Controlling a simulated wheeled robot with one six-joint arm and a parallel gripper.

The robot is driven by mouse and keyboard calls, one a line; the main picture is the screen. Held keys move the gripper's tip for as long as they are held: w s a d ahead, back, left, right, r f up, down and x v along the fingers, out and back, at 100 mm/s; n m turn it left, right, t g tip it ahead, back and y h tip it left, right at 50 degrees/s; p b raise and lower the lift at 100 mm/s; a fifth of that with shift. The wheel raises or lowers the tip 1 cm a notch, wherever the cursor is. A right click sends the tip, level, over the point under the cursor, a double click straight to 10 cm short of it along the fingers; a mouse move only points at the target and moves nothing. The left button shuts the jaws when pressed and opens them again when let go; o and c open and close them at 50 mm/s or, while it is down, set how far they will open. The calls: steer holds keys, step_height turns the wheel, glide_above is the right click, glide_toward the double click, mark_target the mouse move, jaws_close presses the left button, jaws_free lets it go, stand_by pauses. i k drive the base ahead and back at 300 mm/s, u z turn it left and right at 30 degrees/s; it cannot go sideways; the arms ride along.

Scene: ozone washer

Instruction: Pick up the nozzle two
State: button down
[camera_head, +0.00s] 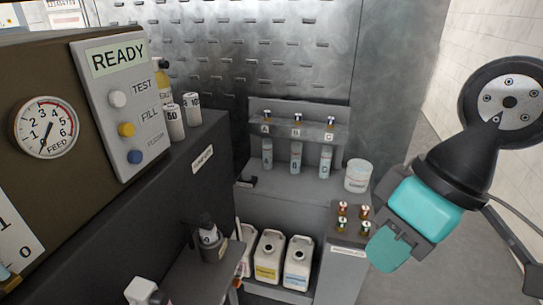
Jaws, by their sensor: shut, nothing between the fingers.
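The fingers partly cover the bench's right edge.
A white tub (358,176) stands behind the brass pieces. A rack (340,134) holds bottles marked A, B and C. White jugs (297,262) sit on a lower shelf. A panel reading READY (118,57) and a dark cabinet fill the left. Floor shows at the right.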

mark_target(298, 117)
steer(key=u, duration=0.05)
steer(key=i, duration=0.95)
steer(key=u, duration=0.05)
